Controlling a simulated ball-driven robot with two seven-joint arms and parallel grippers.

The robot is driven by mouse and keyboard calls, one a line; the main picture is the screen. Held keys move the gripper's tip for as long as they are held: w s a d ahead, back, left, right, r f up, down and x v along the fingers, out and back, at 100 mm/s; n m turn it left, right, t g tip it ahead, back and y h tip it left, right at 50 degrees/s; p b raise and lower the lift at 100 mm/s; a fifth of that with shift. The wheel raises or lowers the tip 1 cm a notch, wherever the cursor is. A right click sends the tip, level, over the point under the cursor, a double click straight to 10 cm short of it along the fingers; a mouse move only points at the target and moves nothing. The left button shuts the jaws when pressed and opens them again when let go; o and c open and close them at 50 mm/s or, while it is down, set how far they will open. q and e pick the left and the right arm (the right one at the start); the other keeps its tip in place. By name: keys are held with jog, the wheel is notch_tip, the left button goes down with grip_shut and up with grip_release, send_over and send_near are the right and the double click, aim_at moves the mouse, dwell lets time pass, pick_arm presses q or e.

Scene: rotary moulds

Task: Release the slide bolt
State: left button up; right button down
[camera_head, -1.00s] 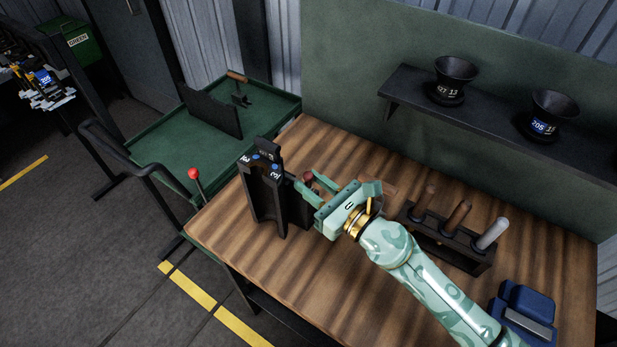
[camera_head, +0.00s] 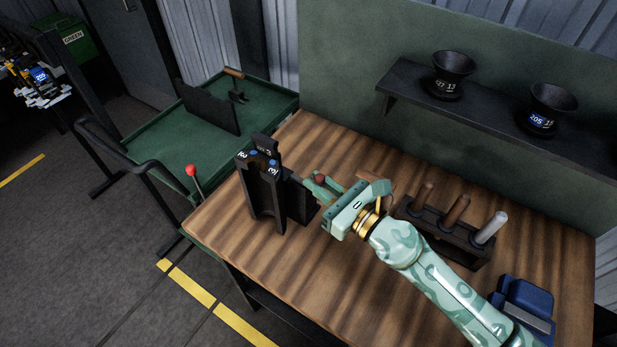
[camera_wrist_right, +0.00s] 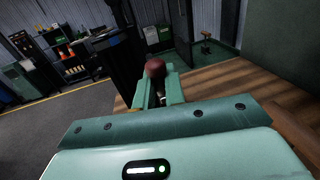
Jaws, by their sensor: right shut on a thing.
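The black upright mould (camera_head: 263,200) stands on the wooden bench, with small white and blue markings on top. My right gripper (camera_head: 318,187) is to its right, shut on the dark red knob (camera_head: 320,178) of the slide bolt. In the right wrist view the knob (camera_wrist_right: 156,68) sits between the two green fingers (camera_wrist_right: 158,88), with the dark mould (camera_wrist_right: 126,68) behind it. The bolt's rod is mostly hidden by the fingers and the mould. My left gripper is not in view.
A rack (camera_head: 447,236) with several handled tools stands right of my right arm. A blue box (camera_head: 524,300) is at the bench's right front. A shelf (camera_head: 490,112) with two black funnels is at the back. A green cart (camera_head: 165,150) with a red-knobbed lever adjoins the bench's left.

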jog(key=c, duration=1.9)
grip_release()
jog(key=o, duration=0.3)
jog(key=shift+d, duration=0.1)
jog(key=shift+s+d, duration=0.1)
jog(key=b+v, duration=0.8)
jog(key=v, duration=0.8)
